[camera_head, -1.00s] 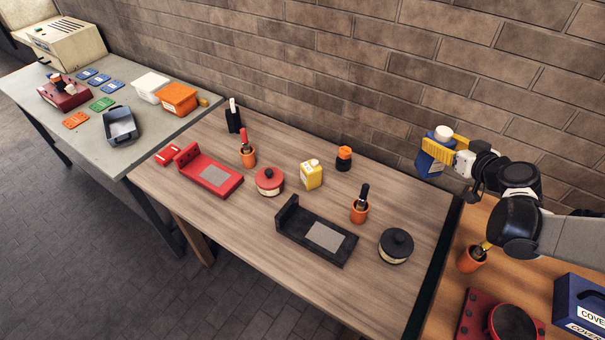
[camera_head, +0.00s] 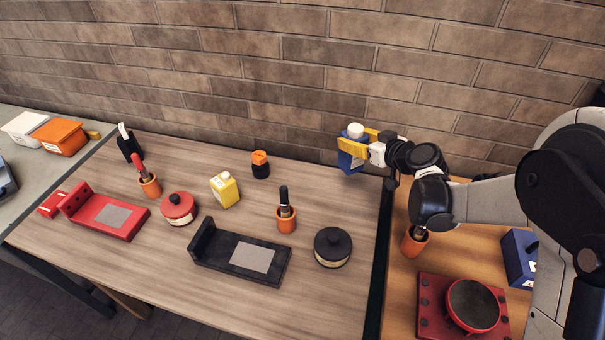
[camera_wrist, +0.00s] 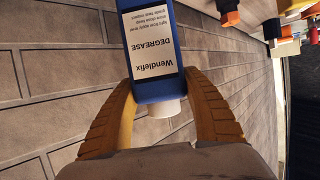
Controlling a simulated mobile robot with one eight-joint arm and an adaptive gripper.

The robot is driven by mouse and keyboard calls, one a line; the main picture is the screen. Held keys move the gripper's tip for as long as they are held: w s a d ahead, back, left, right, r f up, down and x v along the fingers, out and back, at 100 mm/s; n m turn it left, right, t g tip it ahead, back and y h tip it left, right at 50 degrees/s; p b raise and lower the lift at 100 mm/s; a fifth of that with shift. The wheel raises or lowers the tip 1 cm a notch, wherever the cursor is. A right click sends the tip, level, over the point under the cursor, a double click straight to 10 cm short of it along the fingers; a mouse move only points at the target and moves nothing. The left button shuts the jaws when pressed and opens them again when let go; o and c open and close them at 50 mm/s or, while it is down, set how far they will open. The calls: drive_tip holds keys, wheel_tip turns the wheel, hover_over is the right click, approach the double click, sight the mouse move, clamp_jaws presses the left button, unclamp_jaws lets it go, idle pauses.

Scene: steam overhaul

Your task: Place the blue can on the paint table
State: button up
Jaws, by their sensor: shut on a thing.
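The blue can (camera_head: 350,161) has a white cap and is in my gripper (camera_head: 360,148), between its yellow fingers. In the wrist view the can (camera_wrist: 158,91) shows a white label reading "Wendlefix DEGREASE", and both fingers are around its cap end. My gripper holds it raised near the brick wall, over the back right corner of the middle wooden table (camera_head: 150,262). I cannot tell from any marking which table is the paint table. The middle table carries a yellow can (camera_head: 225,190), a red lidded pot (camera_head: 179,209) and a black lidded pot (camera_head: 333,248).
Also on the middle table are a red tray (camera_head: 108,214), a black tray (camera_head: 240,255), brush cups (camera_head: 287,222) and an orange-topped black jar (camera_head: 260,166). The front left of its top is bare. An orange-brown table (camera_head: 395,290) adjoins at right; a grey table (camera_head: 15,190) at left.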

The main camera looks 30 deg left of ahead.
drive_tip(key=s+a+f+b, duration=0.4)
drive_tip(key=s+a+f, duration=0.2)
drive_tip(key=f, duration=0.3)
drive_tip(key=shift+s+a+f+b, duration=0.35)
drive_tip(key=shift+s+a+f, duration=0.05)
drive_tip(key=shift+s, duration=0.05)
drive_tip(key=shift+f, duration=0.1)
drive_tip(key=o, duration=1.4)
